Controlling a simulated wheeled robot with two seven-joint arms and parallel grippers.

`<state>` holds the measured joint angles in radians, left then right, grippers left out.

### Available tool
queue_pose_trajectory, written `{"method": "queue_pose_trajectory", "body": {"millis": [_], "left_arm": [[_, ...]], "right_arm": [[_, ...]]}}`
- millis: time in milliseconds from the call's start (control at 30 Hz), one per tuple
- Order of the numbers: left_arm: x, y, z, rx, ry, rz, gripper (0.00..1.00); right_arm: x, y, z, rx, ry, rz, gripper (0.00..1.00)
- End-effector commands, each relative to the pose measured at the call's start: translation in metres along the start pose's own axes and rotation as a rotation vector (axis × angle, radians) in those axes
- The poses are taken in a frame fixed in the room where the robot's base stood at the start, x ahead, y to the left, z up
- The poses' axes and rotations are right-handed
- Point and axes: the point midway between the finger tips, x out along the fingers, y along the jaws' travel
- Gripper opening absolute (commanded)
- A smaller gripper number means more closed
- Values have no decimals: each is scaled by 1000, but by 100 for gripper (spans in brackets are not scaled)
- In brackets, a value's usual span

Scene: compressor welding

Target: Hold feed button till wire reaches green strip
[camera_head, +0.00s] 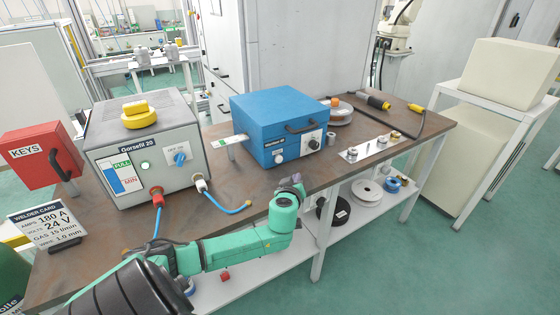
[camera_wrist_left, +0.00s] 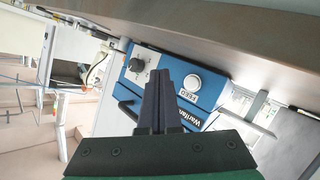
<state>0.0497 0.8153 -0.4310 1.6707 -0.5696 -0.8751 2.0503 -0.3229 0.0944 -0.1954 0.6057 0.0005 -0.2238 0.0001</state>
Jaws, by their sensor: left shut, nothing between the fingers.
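The blue wire feeder (camera_head: 275,121) stands on the brown bench; its front panel also shows in the left wrist view (camera_wrist_left: 180,70), tilted. Its round white feed button (camera_wrist_left: 192,82), labelled FEED, appears on the panel in the head view (camera_head: 279,158). A pale plate with a small green mark (camera_head: 237,140) sticks out from the feeder's left side. I cannot make out the wire. My left gripper (camera_head: 297,179) is shut and empty in front of the feeder; in the wrist view its fingers (camera_wrist_left: 158,76) point between button and knob. Contact with the button is not visible. My right gripper is out of view.
A grey Gorsefil 20 welder (camera_head: 146,150) with a blue hose (camera_head: 230,209) stands left of the feeder. A red KEYS box (camera_head: 38,157) and a welder card (camera_head: 46,226) are further left. A torch (camera_head: 374,101) and small parts lie at right. A shelf runs below the bench.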

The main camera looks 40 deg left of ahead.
Motion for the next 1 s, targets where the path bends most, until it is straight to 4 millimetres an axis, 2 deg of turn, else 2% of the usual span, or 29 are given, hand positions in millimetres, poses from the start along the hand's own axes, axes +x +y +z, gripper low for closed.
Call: {"method": "queue_pose_trajectory", "body": {"millis": [133, 233, 533, 1000], "left_arm": [[15, -11, -12, 3, 4, 0, 0], [26, -19, -19, 4, 2, 0, 0], [50, -37, -36, -1, 1, 0, 0], [52, -38, -39, 0, 1, 0, 0]], "right_arm": [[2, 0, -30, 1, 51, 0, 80], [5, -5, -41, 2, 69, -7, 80], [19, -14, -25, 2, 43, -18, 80], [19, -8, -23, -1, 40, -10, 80]]}}
